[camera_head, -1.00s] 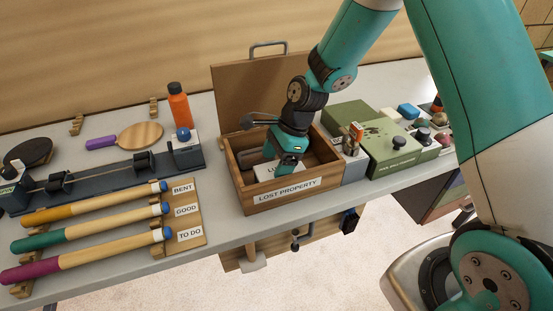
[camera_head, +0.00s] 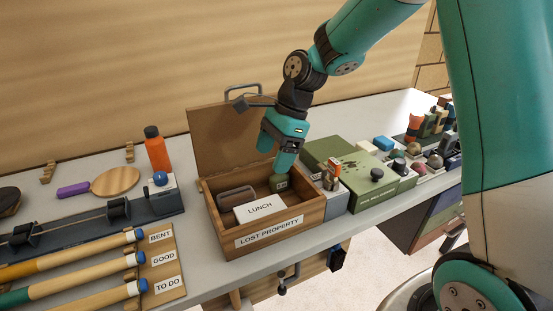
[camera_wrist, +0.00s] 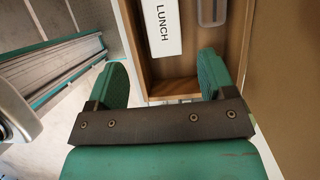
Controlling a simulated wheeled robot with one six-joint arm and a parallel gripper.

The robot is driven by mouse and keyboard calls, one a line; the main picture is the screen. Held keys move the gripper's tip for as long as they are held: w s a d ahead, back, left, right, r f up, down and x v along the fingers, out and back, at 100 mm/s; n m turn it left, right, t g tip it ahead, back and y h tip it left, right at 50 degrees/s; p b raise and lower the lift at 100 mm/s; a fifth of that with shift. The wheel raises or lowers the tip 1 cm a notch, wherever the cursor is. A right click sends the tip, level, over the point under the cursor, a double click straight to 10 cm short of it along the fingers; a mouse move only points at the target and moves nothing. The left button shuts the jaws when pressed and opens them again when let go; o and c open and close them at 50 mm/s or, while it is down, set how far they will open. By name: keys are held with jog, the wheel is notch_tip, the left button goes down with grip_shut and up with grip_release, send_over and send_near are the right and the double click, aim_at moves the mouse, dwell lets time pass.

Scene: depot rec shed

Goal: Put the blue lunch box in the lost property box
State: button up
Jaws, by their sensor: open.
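The lunch box (camera_head: 260,208) lies in the open wooden lost property box (camera_head: 268,236), its white LUNCH label facing up; its blue sides are not visible. It also shows in the wrist view (camera_wrist: 162,27), beyond my fingers. My gripper (camera_head: 283,168) is open over the right end of the lost property box, clear of the lunch box. In the wrist view my two fingers (camera_wrist: 164,82) are spread with nothing between them, and the wooden end wall (camera_wrist: 172,88) shows below.
A grey rounded item (camera_head: 236,196) lies in the box beside the lunch box. The raised lid (camera_head: 225,140) stands behind. A green case (camera_head: 350,172) sits close to the right. An orange bottle (camera_head: 156,150) and labelled handles rack (camera_head: 160,262) are to the left.

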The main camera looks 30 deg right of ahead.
jog(key=s+a+r+n, duration=0.2)
jog(key=s+n, duration=0.6)
jog(key=s+a+r+n, duration=0.3)
jog(key=s+n, duration=0.4)
jog(key=n, duration=0.1)
jog(key=s+a+r+n, duration=0.2)
jog(key=s+a+n, duration=0.1)
jog(key=s+n, duration=0.5)
jog(key=shift+s+r+n, duration=0.2)
jog(key=shift+s+n, duration=0.15)
jog(key=shift+n, duration=0.15)
